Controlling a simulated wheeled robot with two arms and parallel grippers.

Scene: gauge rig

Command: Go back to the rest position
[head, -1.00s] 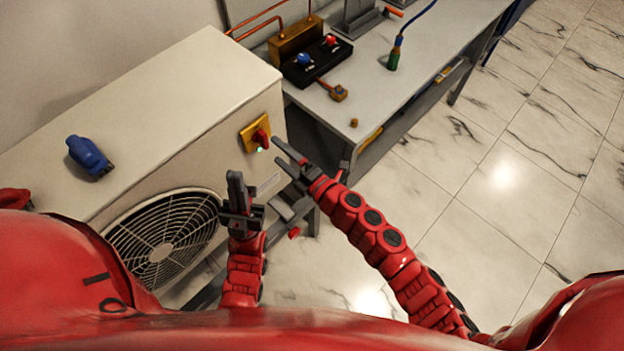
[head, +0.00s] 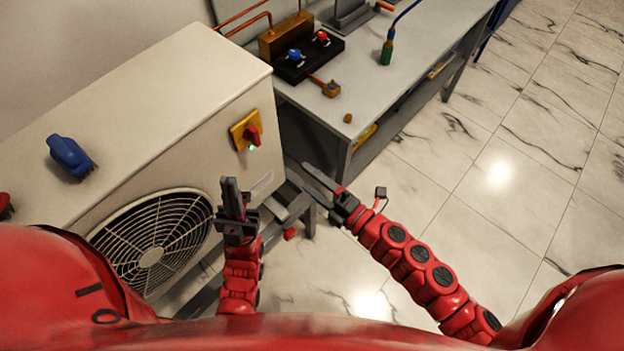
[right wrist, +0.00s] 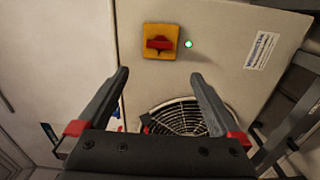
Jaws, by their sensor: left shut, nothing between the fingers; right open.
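My left gripper (head: 233,196) is shut and empty, pointing up in front of the fan unit (head: 190,85). My right gripper (head: 315,180) is open and empty, to the right of the unit and apart from it. In the right wrist view its two fingers (right wrist: 162,80) are spread, with nothing between them. A red rotary switch (head: 252,136) on a yellow plate sits on the unit's side. The switch also shows in the right wrist view (right wrist: 160,44), with its handle lying across the plate and a lit green lamp (right wrist: 188,44) beside it.
A blue tool (head: 69,154) lies on top of the unit. The fan grille (head: 150,250) faces my left arm. A grey bench (head: 390,75) behind carries a black gauge block (head: 308,60) and a green-handled probe (head: 387,52). The marble floor (head: 500,220) at the right is clear.

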